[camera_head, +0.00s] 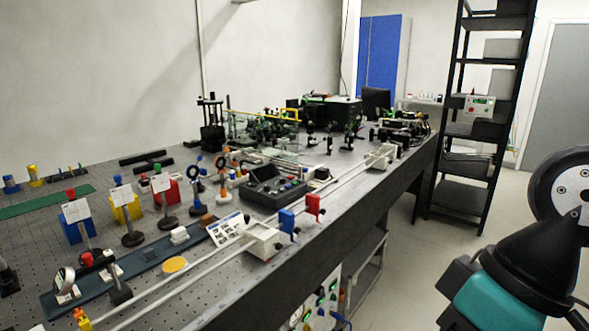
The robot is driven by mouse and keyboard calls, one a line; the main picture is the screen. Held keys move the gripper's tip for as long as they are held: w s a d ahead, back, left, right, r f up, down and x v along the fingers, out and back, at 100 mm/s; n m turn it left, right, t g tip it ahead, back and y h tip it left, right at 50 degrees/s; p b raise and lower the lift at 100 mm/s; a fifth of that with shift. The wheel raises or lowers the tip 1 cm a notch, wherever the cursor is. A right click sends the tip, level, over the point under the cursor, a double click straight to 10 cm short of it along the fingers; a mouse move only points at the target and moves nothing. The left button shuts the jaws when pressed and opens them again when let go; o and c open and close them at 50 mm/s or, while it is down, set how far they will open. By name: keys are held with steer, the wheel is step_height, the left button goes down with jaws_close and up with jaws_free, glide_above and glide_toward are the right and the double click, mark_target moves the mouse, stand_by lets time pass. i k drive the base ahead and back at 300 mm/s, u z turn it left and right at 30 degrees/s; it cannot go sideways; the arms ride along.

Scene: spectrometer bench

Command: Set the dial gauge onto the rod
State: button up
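I cannot pick out the dial gauge with certainty. A small round-rimmed piece (66,279) stands at the near left of the bench on a dark blue strip, too small to read as a gauge. Long pale rods (158,298) run from the near edge of the bench away to the far right, passing white blocks. Several short upright posts also stand on the bench, and I cannot tell which rod is meant. My arm, black and teal, fills the lower right, off the bench over the floor side. My gripper's fingers do not show.
The perforated bench (30,240) is crowded with posts, coloured blocks and optics. A dark control box (275,192) sits mid-bench. A yellow disc (174,265) lies near the front. A black shelf rack (462,160) stands beyond; open floor (420,240) lies right of the bench.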

mark_target(64, 280)
steer(key=u, duration=1.4)
steer(key=k, duration=0.65)
steer(key=u, duration=0.65)
steer(key=i, duration=1.8)
steer(key=z, duration=0.7)
